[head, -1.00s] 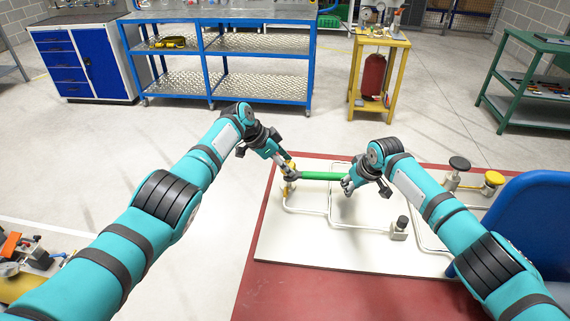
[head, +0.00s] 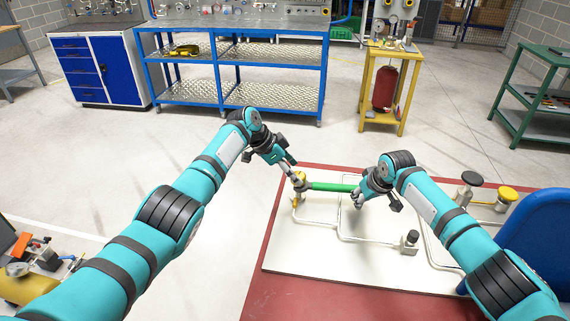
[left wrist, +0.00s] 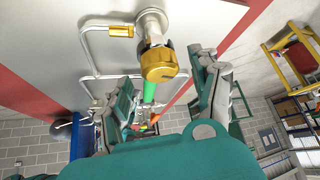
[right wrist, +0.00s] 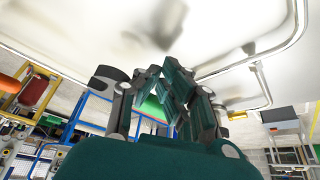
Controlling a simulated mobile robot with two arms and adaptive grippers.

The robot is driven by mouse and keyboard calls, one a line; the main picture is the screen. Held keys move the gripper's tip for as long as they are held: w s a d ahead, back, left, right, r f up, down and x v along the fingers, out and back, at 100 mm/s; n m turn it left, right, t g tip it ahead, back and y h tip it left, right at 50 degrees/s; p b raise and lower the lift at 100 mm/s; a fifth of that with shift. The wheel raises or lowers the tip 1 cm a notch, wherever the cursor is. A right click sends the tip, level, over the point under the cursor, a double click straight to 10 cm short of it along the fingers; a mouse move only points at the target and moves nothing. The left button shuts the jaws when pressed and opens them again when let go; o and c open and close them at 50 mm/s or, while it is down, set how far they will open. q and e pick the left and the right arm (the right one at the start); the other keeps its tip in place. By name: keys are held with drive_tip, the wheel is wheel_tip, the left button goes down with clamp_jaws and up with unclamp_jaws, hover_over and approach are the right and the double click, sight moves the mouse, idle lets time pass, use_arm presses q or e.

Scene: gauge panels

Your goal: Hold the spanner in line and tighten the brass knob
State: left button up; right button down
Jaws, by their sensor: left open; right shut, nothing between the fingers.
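The brass knob (head: 302,178) sits at the left of the white panel. In the left wrist view, the knob (left wrist: 158,65) lies between the fingertips of my open left gripper (left wrist: 166,75), with gaps on both sides. The green spanner (head: 328,187) runs level from the knob to the right; its jaw is largely hidden. A strip of its green handle (left wrist: 149,92) shows behind the knob. My right gripper (head: 360,195) is shut and empty at the handle's right end. In the right wrist view, a small green part (right wrist: 150,107) shows behind its fingers; contact is unclear.
A black-capped fitting (head: 410,240), a black knob (head: 471,179) and a yellow knob (head: 507,195) stand to the right. A blue curved object (head: 540,230) fills the right edge.

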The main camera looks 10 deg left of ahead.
use_arm(q)
drive_tip(key=v, duration=0.5)
drive_tip(key=shift+s, duration=0.1)
idle(0.4)
drive_tip(key=shift+w+d+f+n+t+y, duration=0.25)
drive_tip(key=shift+d+f+n+t+y, duration=0.35)
drive_tip(key=shift+f+n, duration=0.5)
drive_tip(key=shift+w+d+f+n+t+y, duration=0.25)
drive_tip(key=shift+d+f+n+t+y, duration=0.15)
drive_tip(key=shift+d+f+n, duration=0.6)
drive_tip(key=shift+w+d+f+n+t+y, duration=0.25)
drive_tip(key=shift+d+f+n+t+y, duration=0.2)
drive_tip(key=shift+f+n, duration=0.65)
drive_tip(key=shift+a+r, duration=0.1)
drive_tip(key=shift+r, duration=0.15)
